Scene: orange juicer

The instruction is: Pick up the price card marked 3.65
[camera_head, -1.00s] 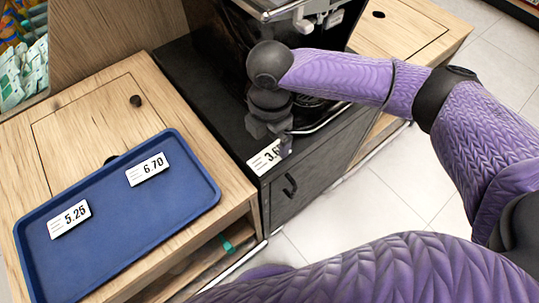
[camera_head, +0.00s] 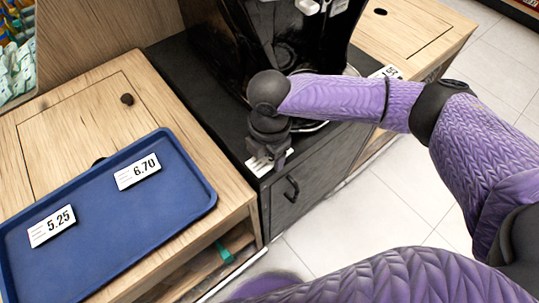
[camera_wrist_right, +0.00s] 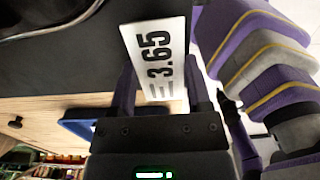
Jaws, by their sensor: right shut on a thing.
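The white price card marked 3.65 (camera_head: 256,167) is at the front edge of the black counter top, mostly hidden under my right gripper (camera_head: 268,160) in the head view. In the right wrist view the card (camera_wrist_right: 158,48) shows its black number clearly. Its lower end lies between the two fingers of my right gripper (camera_wrist_right: 163,88), which is shut on it. I cannot tell whether the card is clear of the counter. My left gripper is not in view.
A blue tray (camera_head: 100,262) on the wooden counter to the left holds cards marked 6.70 (camera_head: 138,171) and 5.25 (camera_head: 52,226). The black juicer (camera_head: 225,60) stands behind my gripper. Another card (camera_head: 388,72) lies on the right, partly hidden.

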